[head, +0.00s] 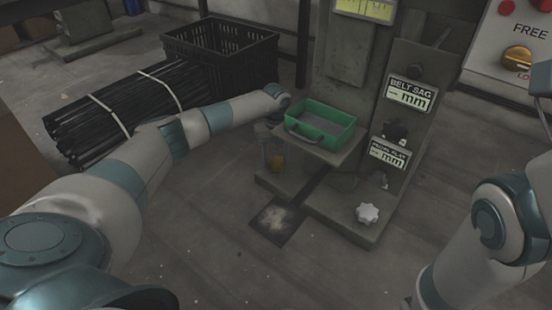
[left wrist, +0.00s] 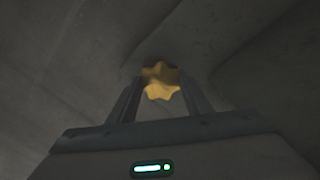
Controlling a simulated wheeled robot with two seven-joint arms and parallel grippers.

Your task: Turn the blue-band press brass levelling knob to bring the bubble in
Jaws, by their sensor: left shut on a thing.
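The brass knob (head: 277,163) is star-shaped and sits low at the left of the press (head: 345,205), below the shelf with the green tray. In the left wrist view the knob (left wrist: 160,80) shows between the two fingertips. My left gripper (head: 273,158) reaches down to it and is shut on it; it also shows in the left wrist view (left wrist: 160,92). No blue band shows on the visible part of the press. A yellow-green window (head: 365,9) is at the top edge of the head view; I cannot make out a bubble. My right gripper is out of view.
The green tray (head: 346,140) sits on the press shelf beside my left wrist. A white star knob (head: 367,214) stands on the press foot. A black crate (head: 265,60) and bundled black rods (head: 95,125) lie behind my left arm. Open floor lies in front.

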